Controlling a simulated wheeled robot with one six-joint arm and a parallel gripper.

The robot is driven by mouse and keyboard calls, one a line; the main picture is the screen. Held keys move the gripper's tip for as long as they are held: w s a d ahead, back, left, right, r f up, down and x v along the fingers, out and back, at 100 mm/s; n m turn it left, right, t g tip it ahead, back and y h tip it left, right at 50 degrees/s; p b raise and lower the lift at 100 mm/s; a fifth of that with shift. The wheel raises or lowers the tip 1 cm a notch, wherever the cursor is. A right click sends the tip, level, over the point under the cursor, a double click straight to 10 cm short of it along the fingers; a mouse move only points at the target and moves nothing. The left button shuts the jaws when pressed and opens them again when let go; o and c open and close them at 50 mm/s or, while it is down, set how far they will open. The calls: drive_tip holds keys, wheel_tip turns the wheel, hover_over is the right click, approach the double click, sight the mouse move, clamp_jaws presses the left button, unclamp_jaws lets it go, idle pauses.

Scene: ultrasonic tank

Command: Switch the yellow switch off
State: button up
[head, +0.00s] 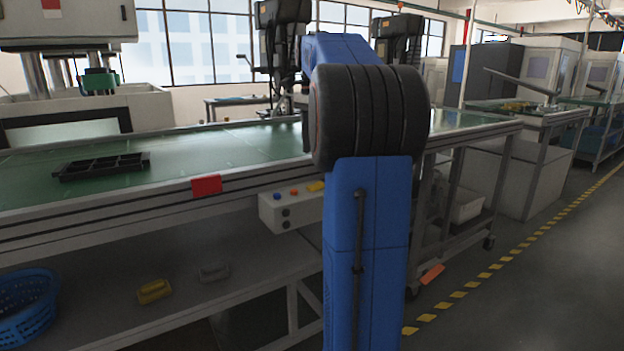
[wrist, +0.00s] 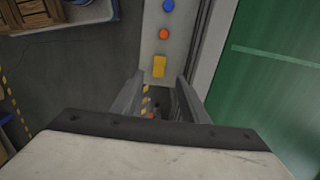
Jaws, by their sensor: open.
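The yellow switch (wrist: 159,66) is a small rectangular block on a pale control box. In the wrist view it lies just beyond the fingertips, near the line between them. In the head view the yellow switch (head: 316,186) is at the right end of the control box (head: 285,212), partly beside my blue arm. My gripper (wrist: 160,85) is open, with a finger on each side and nothing seen between them but the box and floor. I cannot tell whether a finger touches the switch. My gripper does not show in the head view.
A blue button (wrist: 168,6) and an orange button (wrist: 164,34) sit in line with the switch. The box is fixed under the edge of the green-topped bench (head: 230,150). A black tray (head: 102,165) lies on the bench; a blue basket (head: 25,305) is on the lower shelf.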

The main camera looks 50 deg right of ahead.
sight(313, 186)
wheel_tip(313, 186, down, 10)
drive_tip(key=shift+f, duration=0.15)
idle(0.3)
